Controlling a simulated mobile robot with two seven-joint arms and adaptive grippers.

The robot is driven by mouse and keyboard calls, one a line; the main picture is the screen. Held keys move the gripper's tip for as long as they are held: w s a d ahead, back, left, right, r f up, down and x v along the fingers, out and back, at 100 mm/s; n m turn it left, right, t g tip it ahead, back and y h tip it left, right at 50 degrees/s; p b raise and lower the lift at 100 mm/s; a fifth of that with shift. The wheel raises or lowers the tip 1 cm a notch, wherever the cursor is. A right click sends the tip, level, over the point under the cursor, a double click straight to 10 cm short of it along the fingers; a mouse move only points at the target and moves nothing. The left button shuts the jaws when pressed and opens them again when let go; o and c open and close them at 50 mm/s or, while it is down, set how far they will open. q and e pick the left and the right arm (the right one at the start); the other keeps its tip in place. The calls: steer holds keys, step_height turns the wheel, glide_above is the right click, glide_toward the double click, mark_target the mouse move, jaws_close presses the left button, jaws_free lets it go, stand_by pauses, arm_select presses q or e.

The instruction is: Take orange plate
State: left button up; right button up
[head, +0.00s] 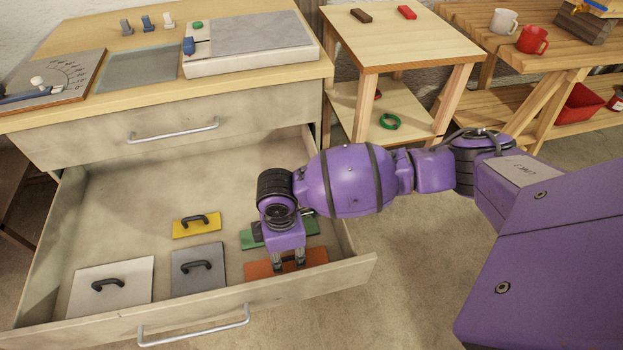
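The orange plate (262,268) lies in the front right corner of the open drawer. It has a dark handle, partly hidden by my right gripper. My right gripper (288,262) points down over the plate, right at this handle. Its two fingertips stand apart at the handle; whether they are closed on it I cannot tell. The plate looks flat on the drawer floor. My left gripper is not in view.
The drawer (110,235) also holds a white plate (135,275), a grey plate (198,280), a yellow plate (182,231) and a green plate (308,228). The drawer's front wall (340,277) and side wall are close to my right gripper. A small wooden table (400,45) stands behind my arm.

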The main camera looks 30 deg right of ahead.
mark_target(285, 258)
steer(key=f, duration=0.2)
steer(key=w+f+b, duration=0.1)
steer(key=f, duration=0.1)
steer(key=shift+a+f, duration=0.15)
steer(key=shift+f, duration=0.25)
jaws_close()
steer(key=shift+w, duration=0.1)
